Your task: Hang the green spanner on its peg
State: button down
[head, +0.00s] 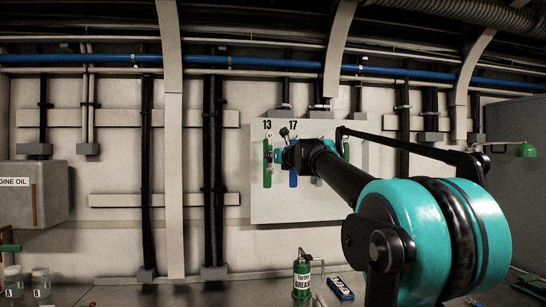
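A pale tool board (300,205) with the numbers 13 and 17 hangs on the back wall. A narrow green shape (267,168), which looks like the green spanner or its painted outline, is upright under the 13. I cannot tell whether it hangs on a peg; no peg shows clearly. My gripper (283,152) is in front of the board, just right of the green shape. It is small and dark, and my arm hides part of it. I cannot tell whether its fingers are shut or touch the green shape.
A blue upright shape (293,180) is under the 17, and another green shape (345,151) is farther right, partly behind my arm. A grey engine oil tank (50,195) is at left.

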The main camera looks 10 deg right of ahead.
jog(key=shift+w+f, duration=0.1)
jog(key=shift+w, duration=1.1)
jog(key=shift+w+f, duration=0.35)
jog(key=shift+w, duration=0.35)
jog(key=c, duration=1.3)
grip_release()
jog(key=v, duration=1.2)
